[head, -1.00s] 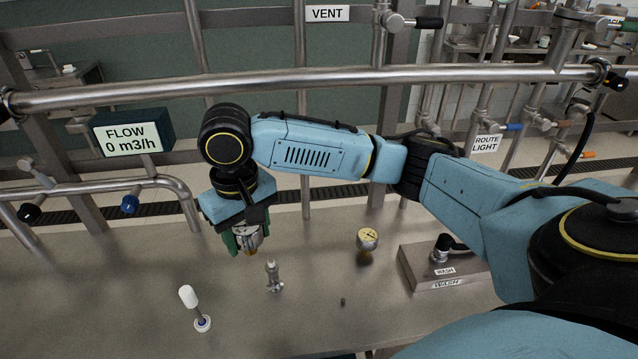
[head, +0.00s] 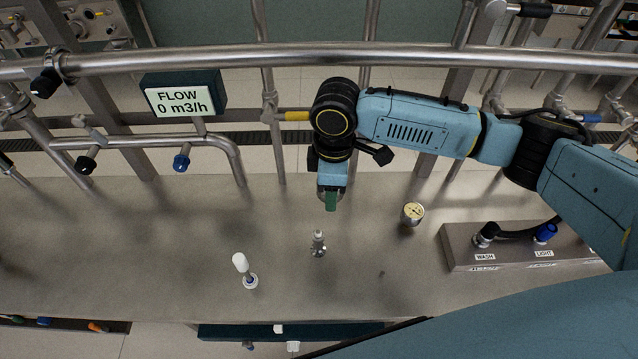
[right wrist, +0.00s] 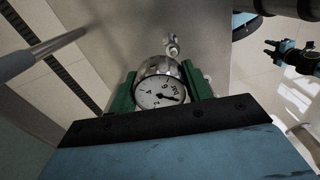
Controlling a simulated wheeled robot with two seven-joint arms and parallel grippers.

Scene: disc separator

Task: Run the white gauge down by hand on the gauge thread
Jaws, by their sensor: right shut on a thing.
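The white-faced gauge (right wrist: 160,92) is between the green fingers of my right gripper (right wrist: 162,88) in the right wrist view, dial toward the camera. In the head view my right gripper (head: 331,199) hangs above the bench, and its fingers hide the gauge. A small upright metal fitting (head: 318,243), seemingly the gauge thread, stands on the bench nearer the camera than the gripper. It also shows in the right wrist view (right wrist: 172,47), apart from the gauge. A blue and black part at the right edge there seems to be my left gripper (right wrist: 272,48), too small to read.
A cream-faced gauge (head: 413,213) stands on the bench to the right. A white-topped post (head: 245,268) stands left of the fitting. A WASH/LIGHT box (head: 460,257) is at right. Pipes and the FLOW display (head: 182,96) stand behind. The bench's left part is clear.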

